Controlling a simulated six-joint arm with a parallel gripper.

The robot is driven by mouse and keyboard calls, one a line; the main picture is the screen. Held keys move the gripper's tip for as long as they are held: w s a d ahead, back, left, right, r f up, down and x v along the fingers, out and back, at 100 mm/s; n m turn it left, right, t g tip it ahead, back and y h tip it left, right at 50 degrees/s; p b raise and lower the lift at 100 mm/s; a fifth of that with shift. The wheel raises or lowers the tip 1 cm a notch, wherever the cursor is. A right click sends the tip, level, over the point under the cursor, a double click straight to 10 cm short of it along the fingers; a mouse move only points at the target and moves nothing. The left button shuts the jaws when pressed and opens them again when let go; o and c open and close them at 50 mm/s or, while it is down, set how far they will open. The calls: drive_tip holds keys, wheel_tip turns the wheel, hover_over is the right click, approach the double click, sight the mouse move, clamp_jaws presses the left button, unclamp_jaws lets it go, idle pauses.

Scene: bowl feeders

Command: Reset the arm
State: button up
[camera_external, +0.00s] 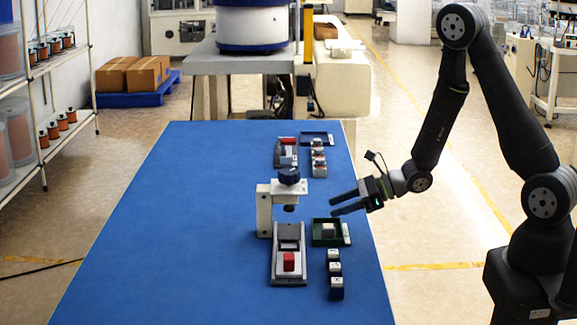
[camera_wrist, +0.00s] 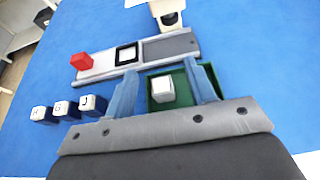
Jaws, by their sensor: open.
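My gripper (camera_external: 345,203) is open and empty, held above the blue table near its right edge, close to the green tray (camera_external: 317,239). In the wrist view its two fingers (camera_wrist: 168,92) stand apart, with the green tray (camera_wrist: 187,101) and a white block (camera_wrist: 162,90) seen between and below them. The white block lies in the tray, and I see no contact with the fingers. My arm reaches in from the right in the external view.
A press (camera_external: 265,208) with a dark knob stands left of my gripper. A grey fixture (camera_external: 276,270) holds a red block (camera_external: 289,262). Several lettered cubes (camera_external: 335,268) stand in a row in front of the tray. More fixtures (camera_external: 286,158) sit farther back. The table's left side (camera_external: 150,230) is clear.

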drive_tip(key=w+d+r, duration=0.5)
drive_tip(key=d+r, duration=0.1)
drive_tip(key=d, duration=0.3)
drive_tip(key=w+a+r+n+g+h, duration=0.1)
drive_tip(key=w+a+n+g, duration=0.5)
drive_tip(key=w+a, duration=0.9)
drive_tip(key=shift+w+a+r+g+h, duration=0.4)
drive_tip(key=shift+a+g+h, duration=0.15)
drive_tip(key=shift+a, duration=1.25)
